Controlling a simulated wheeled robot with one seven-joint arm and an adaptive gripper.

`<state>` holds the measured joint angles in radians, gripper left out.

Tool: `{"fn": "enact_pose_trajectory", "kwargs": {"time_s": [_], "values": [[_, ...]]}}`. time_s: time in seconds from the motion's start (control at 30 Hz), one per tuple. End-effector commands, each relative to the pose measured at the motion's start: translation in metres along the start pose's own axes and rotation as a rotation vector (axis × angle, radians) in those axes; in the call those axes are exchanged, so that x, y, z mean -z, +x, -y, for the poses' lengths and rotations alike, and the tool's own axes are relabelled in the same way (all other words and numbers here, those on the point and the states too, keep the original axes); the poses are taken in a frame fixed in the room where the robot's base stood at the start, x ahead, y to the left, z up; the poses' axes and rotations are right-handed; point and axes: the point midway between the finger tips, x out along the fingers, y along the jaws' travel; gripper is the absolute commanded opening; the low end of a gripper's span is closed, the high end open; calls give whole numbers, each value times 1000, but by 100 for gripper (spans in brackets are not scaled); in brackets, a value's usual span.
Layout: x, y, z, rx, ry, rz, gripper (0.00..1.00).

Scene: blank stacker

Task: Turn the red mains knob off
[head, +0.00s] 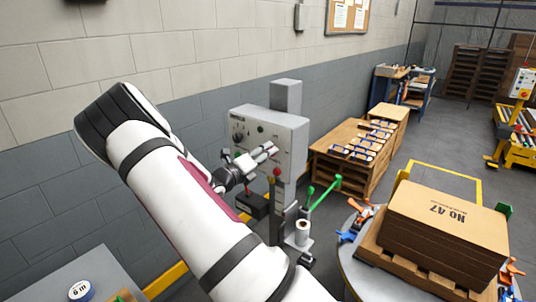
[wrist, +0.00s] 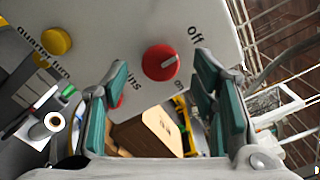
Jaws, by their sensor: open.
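My gripper (wrist: 163,72) is open, with one green-padded finger on each side of the knob's lower part in the picture. Whether the fingers reach the knob is unclear; none visibly touches it. In the head view my gripper (head: 268,153) is at the front of the grey control box (head: 285,122); the knob is not distinguishable there.
A second red part (wrist: 118,103) shows behind my left finger. A round table (head: 347,262) with stacked cardboard blanks (head: 445,225) stands to the right.

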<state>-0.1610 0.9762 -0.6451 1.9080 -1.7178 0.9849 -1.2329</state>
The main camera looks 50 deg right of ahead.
Motion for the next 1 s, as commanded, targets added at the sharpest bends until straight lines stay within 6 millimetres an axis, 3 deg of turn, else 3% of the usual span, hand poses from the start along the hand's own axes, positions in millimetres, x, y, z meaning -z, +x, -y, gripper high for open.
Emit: {"fn": "enact_pose_trajectory", "kwargs": {"time_s": [0.3, 0.5, 1.0], "values": [[-1, -65, 0, -2, 1, 2, 53], [0, -90, 0, -2, 0, 1, 53], [0, -97, 0, 0, 0, -1, 53]]}}
